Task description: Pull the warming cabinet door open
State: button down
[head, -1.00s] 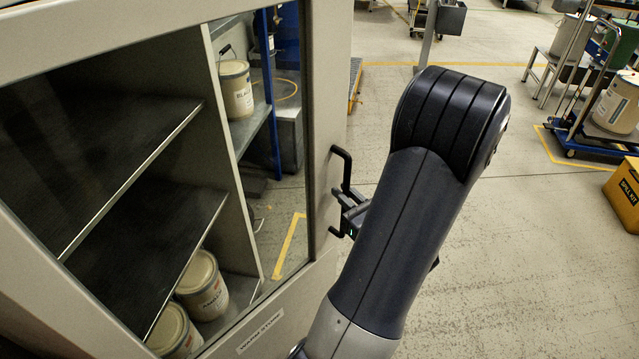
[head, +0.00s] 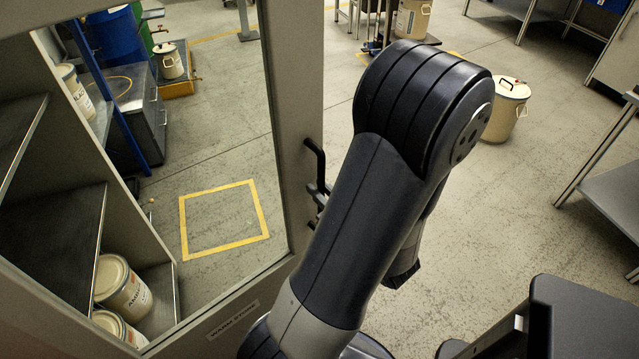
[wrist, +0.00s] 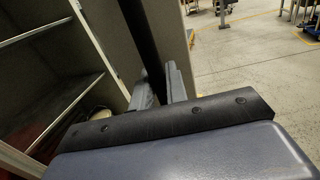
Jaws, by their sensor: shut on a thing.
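The warming cabinet door (head: 302,90) has a pale frame and a large clear pane, and fills the left of the head view. Its black bar handle (head: 316,160) stands on the right stile. My gripper (head: 318,193) is shut on this handle, and my arm partly hides the grip. In the wrist view the two fingers (wrist: 160,92) are on either side of the dark handle bar (wrist: 142,40). The door stands open at an angle: past the cabinet's side wall (head: 130,210), floor shows through the pane. Dark shelves (head: 60,240) show inside the cabinet.
Labelled tins (head: 122,290) stand low in the cabinet. A cream lidded pail (head: 505,110) stands on the floor behind my arm. A metal bench (head: 615,190) is at the right. Open floor lies between them, and a yellow marked square (head: 222,220) shows through the pane.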

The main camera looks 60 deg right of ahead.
jog(key=shift+s+a+h, duration=0.3)
jog(key=shift+s+a, duration=0.1)
jog(key=shift+s, duration=0.25)
jog(key=c, duration=1.5)
grip_release()
jog(key=v, duration=1)
jog(key=shift+s+a+r, duration=0.15)
jog(key=shift+s+a, duration=0.05)
jog(key=shift+s, duration=0.1)
